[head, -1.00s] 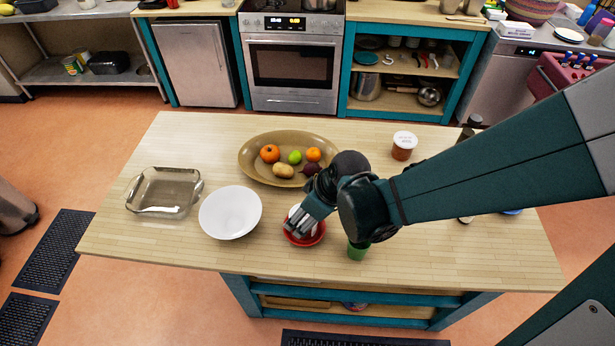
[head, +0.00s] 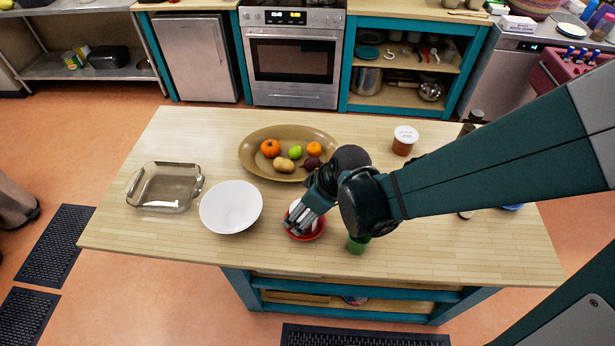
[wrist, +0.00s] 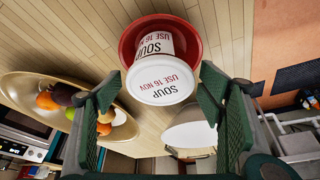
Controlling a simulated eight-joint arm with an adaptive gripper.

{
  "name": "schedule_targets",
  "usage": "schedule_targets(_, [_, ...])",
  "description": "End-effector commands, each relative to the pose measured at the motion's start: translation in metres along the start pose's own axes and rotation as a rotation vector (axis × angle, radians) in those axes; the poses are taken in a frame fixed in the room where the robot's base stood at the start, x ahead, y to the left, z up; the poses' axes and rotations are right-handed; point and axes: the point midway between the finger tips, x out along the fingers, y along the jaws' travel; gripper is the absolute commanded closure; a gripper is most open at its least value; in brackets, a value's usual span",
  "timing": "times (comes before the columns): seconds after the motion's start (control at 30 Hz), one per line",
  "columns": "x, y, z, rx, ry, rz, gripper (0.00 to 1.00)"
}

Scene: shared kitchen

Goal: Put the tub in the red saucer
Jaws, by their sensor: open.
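A white lidded tub (wrist: 160,82) marked SOUP shows in the wrist view. Its base is inside the red saucer (wrist: 128,42), and it looks upright there. My gripper (wrist: 160,100) is open, with one green finger pad on each side of the tub's lid and gaps visible at both sides. In the head view my gripper (head: 299,221) is over the red saucer (head: 307,238) and hides most of the tub. A second tub (head: 403,146), brown with a white lid, stands apart at the back right of the table.
A white bowl (head: 231,207) stands just left of the saucer. A green cup (head: 357,245) is close on its right, under my arm. An oval platter (head: 250,158) of fruit and vegetables lies behind. A glass dish (head: 165,187) is at the far left. The front table strip is clear.

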Motion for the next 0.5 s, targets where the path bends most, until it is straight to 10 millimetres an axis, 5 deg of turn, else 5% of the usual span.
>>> schedule_targets(0.5, [-0.033,0.000,0.000,0.001,0.000,0.000,0.32])
